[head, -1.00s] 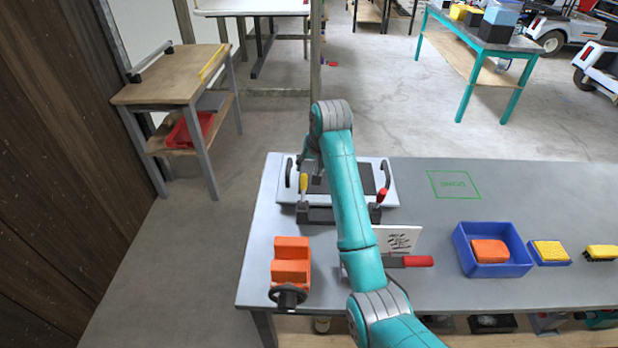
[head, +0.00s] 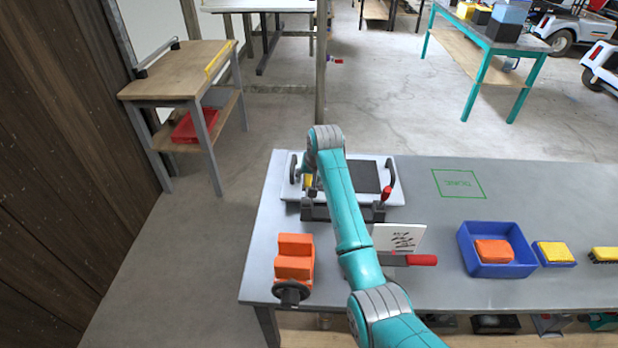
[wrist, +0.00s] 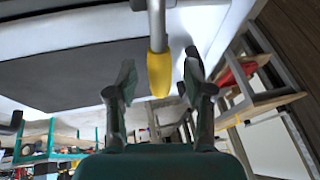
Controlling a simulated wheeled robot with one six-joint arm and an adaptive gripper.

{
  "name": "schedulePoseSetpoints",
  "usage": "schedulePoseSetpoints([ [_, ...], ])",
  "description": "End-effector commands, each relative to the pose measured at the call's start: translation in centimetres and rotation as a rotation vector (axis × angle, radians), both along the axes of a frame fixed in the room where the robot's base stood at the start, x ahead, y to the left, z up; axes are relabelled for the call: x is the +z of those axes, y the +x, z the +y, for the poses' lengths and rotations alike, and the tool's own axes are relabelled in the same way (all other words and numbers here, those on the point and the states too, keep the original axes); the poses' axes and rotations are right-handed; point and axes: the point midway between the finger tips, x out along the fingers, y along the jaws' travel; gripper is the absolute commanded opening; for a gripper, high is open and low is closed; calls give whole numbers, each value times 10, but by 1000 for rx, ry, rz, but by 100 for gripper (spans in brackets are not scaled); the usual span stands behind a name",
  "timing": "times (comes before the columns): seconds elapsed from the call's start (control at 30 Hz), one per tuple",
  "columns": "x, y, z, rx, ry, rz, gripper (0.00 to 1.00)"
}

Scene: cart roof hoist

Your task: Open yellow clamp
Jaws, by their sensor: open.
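The yellow clamp (head: 308,182) stands at the left front of the white roof panel (head: 292,192), partly hidden behind my arm in the head view. In the wrist view its yellow handle (wrist: 160,74) on a grey lever lies between my two fingers, with a visible gap on each side. My gripper (wrist: 160,80) is open around the handle and not closed on it. The gripper's fingers are mostly hidden by my arm in the head view.
A red-handled clamp (head: 386,193) stands at the panel's right front. An orange seat block with steering wheel (head: 294,262), a white card (head: 399,238), a red-handled tool (head: 422,260) and a blue bin (head: 497,268) occupy the table. The green-outlined area (head: 459,184) is clear.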

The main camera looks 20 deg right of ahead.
Motion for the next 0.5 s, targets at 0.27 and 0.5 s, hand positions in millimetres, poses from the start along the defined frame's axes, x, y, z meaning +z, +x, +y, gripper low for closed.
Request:
schedulePoseSetpoints([
  [0.27, 0, 0, 0, 0, 0, 0, 2],
  [0.5, 0, 0, 0, 0, 0, -1, 0],
])
